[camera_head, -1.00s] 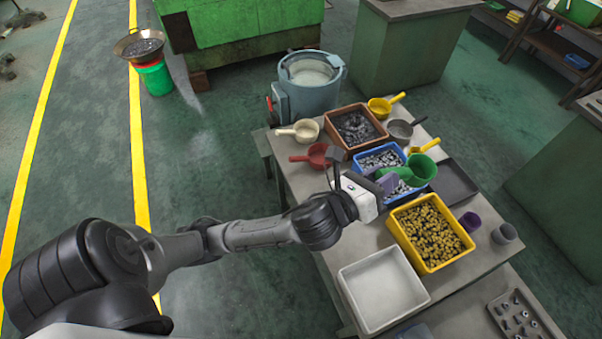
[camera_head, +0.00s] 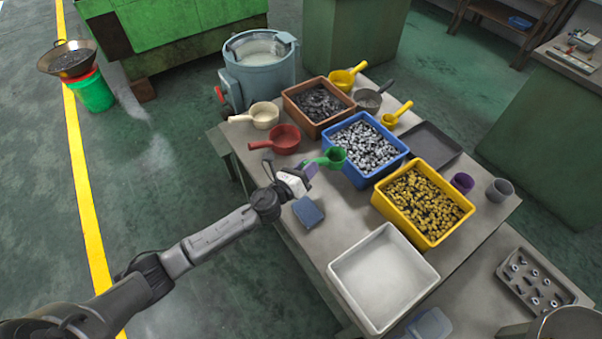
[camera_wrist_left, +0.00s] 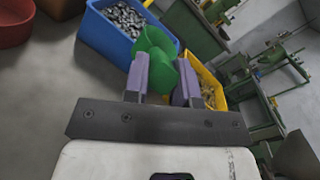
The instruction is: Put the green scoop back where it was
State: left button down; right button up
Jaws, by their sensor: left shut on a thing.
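The green scoop (camera_head: 334,156) is held by my left gripper (camera_head: 310,171) in the head view. It is just left of the blue bin (camera_head: 357,178) of grey metal parts, near the red scoop (camera_head: 276,139). In the left wrist view, the scoop (camera_wrist_left: 160,42) sits between the two purple-grey fingers of the gripper (camera_wrist_left: 163,80), with the blue bin (camera_wrist_left: 107,38) behind it. The gripper hides part of the handle. I cannot tell whether the scoop touches the table or holds anything. My right gripper is not in view.
A brown bin (camera_head: 290,108), a yellow bin (camera_head: 448,232) and an empty white bin (camera_head: 352,290) stand on the table. A cream scoop (camera_head: 264,115) lies beyond the red one. A blue block (camera_head: 308,211) lies close to my gripper. Bare tabletop (camera_head: 345,222) lies left of the yellow bin.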

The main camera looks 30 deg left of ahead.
pick_arm(q)
jog(key=shift+w+a+f+b, duration=0.2)
jog(key=shift+a+f+b, duration=0.95)
jog(key=shift+a+f, duration=0.8)
jog(key=shift+w+a+f+b, duration=0.25)
jog(key=shift+a+f+b, duration=0.95)
jog(key=shift+a+f, duration=0.7)
jog(key=shift+w+a+f+b, duration=0.2)
jog(key=shift+a+f+b, duration=0.95)
jog(key=shift+a+f, duration=0.8)
jog(key=shift+f, duration=0.2)
jog(key=c, duration=0.9)
grip_release()
jog(key=shift+c, duration=0.2)
jog(key=shift+r, duration=0.1)
